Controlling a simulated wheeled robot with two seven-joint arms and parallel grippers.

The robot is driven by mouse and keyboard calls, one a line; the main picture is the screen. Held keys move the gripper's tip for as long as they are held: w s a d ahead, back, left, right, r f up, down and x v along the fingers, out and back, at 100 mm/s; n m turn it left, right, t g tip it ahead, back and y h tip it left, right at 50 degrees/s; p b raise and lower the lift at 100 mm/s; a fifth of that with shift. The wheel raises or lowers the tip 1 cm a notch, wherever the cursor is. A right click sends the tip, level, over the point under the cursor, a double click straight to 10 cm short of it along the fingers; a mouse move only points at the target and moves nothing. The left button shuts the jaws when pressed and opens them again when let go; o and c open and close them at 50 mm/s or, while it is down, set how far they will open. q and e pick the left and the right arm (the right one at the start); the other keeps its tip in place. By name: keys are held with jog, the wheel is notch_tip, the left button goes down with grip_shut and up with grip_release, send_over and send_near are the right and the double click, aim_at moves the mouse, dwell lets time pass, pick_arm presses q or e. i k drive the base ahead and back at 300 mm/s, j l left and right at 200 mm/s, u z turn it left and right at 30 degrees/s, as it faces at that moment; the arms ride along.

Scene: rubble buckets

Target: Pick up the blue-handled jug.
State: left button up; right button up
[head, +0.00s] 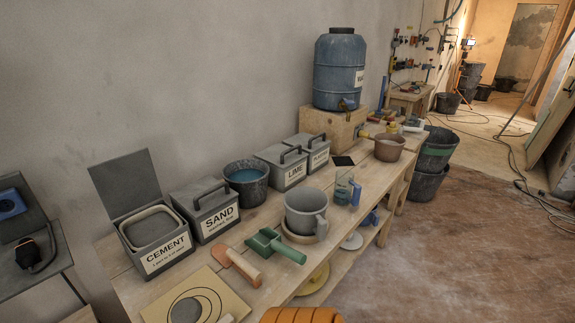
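The blue-handled jug (343,191) stands upright on the wooden bench, right of the large grey mug-like vessel, near the bench's front edge. Its body looks grey-blue and small, and its blue handle points right towards the front edge. Neither of my grippers shows in the head view. Nothing is seen touching the jug.
The grey handled vessel (302,212) stands on a round wooden base left of the jug. A green scoop (275,247), the LIME bin (282,166) and a brown pan (388,148) are nearby. Black buckets (433,160) stand on the floor beyond. Floor in front is open.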

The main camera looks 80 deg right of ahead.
aim_at(347, 191)
jog(key=z, duration=3)
